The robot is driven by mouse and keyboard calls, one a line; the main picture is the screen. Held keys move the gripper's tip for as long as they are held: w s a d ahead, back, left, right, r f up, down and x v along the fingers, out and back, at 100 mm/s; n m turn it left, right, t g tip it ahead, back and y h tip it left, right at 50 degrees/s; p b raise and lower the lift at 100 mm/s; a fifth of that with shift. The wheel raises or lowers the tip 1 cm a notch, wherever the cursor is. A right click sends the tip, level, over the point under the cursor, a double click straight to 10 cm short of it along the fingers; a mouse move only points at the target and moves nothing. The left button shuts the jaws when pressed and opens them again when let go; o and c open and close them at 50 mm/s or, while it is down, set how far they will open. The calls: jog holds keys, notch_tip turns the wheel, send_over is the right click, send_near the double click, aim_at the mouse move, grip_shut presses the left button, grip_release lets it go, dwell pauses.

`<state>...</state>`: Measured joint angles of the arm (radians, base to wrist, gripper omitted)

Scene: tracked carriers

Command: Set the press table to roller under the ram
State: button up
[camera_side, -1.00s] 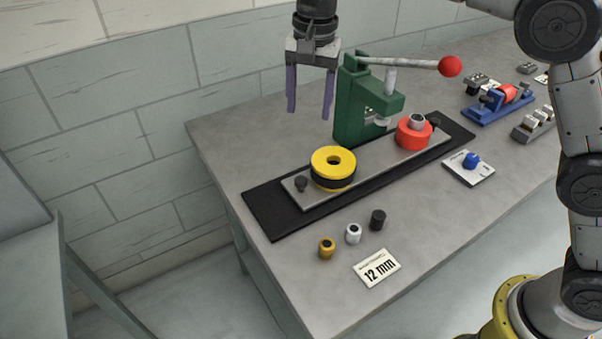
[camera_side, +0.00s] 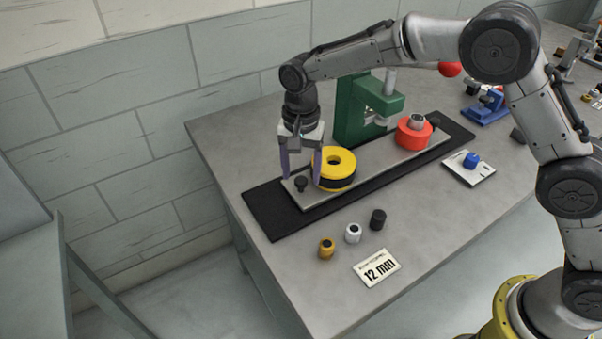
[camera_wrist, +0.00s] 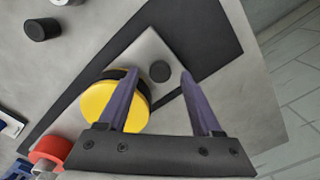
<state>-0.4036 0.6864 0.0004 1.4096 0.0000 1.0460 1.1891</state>
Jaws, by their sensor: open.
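The press table is a grey metal plate (camera_side: 372,162) on a black mat, with a dark knob (camera_side: 301,185) at its left end. A yellow and black roller (camera_side: 334,164) sits on its left part and a red roller (camera_side: 411,135) with a metal core on its right part. The green press (camera_side: 352,112) stands behind the plate; its ram (camera_side: 382,119) is above the stretch between the rollers. My gripper (camera_side: 301,180) is open, low over the left end. In the wrist view its fingers lie on either side of the knob (camera_wrist: 160,71), with no visible contact.
Orange, white and black bushings (camera_side: 353,233) and a "12 mm" card (camera_side: 377,268) lie in front of the mat (camera_side: 272,217). A blue part on a card (camera_side: 470,167) lies to the right. The press lever's red ball (camera_side: 450,69) is partly behind my arm.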

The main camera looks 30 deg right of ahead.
jog(key=shift+f, duration=0.65)
grip_shut()
jog(key=shift+r, duration=0.1)
dwell(0.9)
